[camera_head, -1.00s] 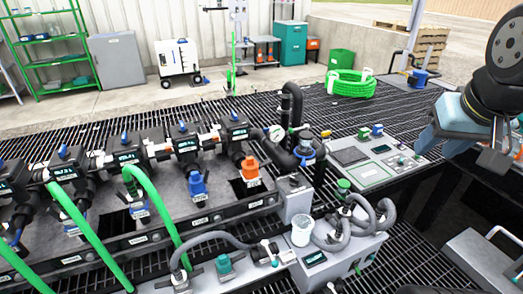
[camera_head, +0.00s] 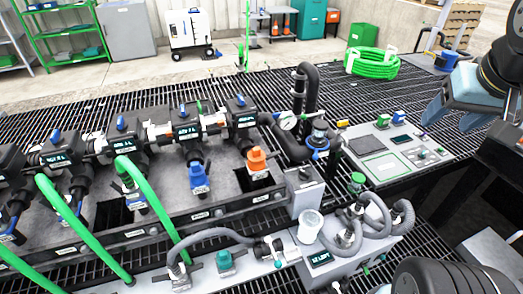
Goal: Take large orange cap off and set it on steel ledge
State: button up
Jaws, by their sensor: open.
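The large orange cap (camera_head: 257,159) sits on the right-end outlet of the black valve manifold (camera_head: 225,190), right of a blue cap (camera_head: 198,180). My gripper (camera_head: 455,117) is at the upper right, open and partly cut off by the frame edge. It is well to the right of the orange cap and apart from it, with nothing visible between its jaws. A grey metal strip (camera_head: 120,287) runs along the front below the manifold; I cannot tell for certain whether it is the steel ledge.
Green hoses (camera_head: 150,200) arch over the manifold's left part. Right of the orange cap stand a black pipe with a gauge (camera_head: 288,122) and a grey box (camera_head: 305,190). A grey-hosed unit (camera_head: 345,255) stands in front. A control panel (camera_head: 385,155) lies at right.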

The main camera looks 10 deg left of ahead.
jog(key=w+a+f+m+t+y, duration=0.1)
jog(key=w+a+f+m, duration=0.1)
jog(key=w+a+f, duration=0.7)
jog(key=w+a+f+m+y, duration=0.15)
jog(key=w+a+f, duration=0.35)
jog(key=w+f, duration=0.7)
jog(key=m+t+y, duration=0.7)
jog(key=m+t, duration=0.1)
jog(key=m, duration=1.8)
send_near(260, 155)
notch_tip(260, 155, up, 2)
jog(key=s, duration=0.1)
jog(key=shift+t, duration=0.3)
jog(key=x, duration=0.8)
jog(key=shift+s+a+r, duration=0.15)
jog(key=shift+s+a, duration=0.05)
jog(key=shift+a, duration=0.05)
jog(key=shift+f+x, duration=0.15)
jog(key=shift+x, duration=1.4)
jog(key=shift+f+x, duration=0.1)
jog(key=shift+x, duration=1.4)
